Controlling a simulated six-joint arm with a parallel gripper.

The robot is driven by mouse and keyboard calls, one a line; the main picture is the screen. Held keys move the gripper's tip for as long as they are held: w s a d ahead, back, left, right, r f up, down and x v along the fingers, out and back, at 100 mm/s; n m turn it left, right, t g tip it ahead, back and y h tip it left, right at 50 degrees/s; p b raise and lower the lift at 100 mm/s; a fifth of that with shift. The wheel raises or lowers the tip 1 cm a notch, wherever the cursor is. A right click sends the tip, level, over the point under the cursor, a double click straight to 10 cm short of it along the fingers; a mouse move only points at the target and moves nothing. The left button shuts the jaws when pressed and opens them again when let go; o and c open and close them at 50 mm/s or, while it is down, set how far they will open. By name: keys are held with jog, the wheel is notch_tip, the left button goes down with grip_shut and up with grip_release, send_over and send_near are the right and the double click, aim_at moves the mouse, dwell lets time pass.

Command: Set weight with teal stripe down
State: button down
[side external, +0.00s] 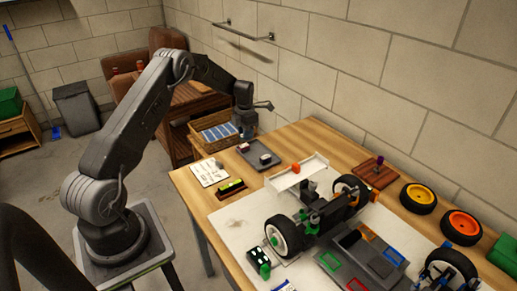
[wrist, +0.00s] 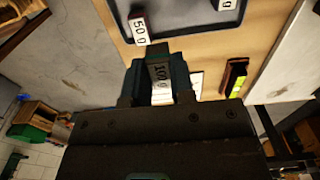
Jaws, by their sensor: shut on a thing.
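My gripper (wrist: 160,82) is shut on a weight (wrist: 160,72) marked with what looks like 100 g, held between its fingers in the wrist view. Dark teal shows on both sides of it; I cannot tell whether that is a stripe or the fingers. In the side view my gripper (side external: 248,131) is over the table's far left part, near the grey tray (side external: 270,168); the held weight is hard to make out there. Two other weights are in the tray: one marked 50 (wrist: 139,28) and another (wrist: 228,4) partly cut off.
A white sheet (side external: 210,173) and a dark block with a yellow-green strip (side external: 230,187) lie in front of the tray. The RC car (side external: 320,220) fills the table's middle. A wall rail (side external: 245,32) is behind my arm.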

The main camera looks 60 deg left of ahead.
aim_at(259, 155)
jog(key=w+d+f, duration=0.1)
jog(key=w+f, duration=0.1)
jog(key=w+d+f, duration=0.1)
jog(key=w, duration=0.1)
jog(key=shift+d, duration=0.35)
jog(key=shift+f, duration=1.9)
jog(key=shift+f, duration=0.1)
jog(key=shift+f, duration=0.1)
jog(key=c, duration=1)
grip_release()
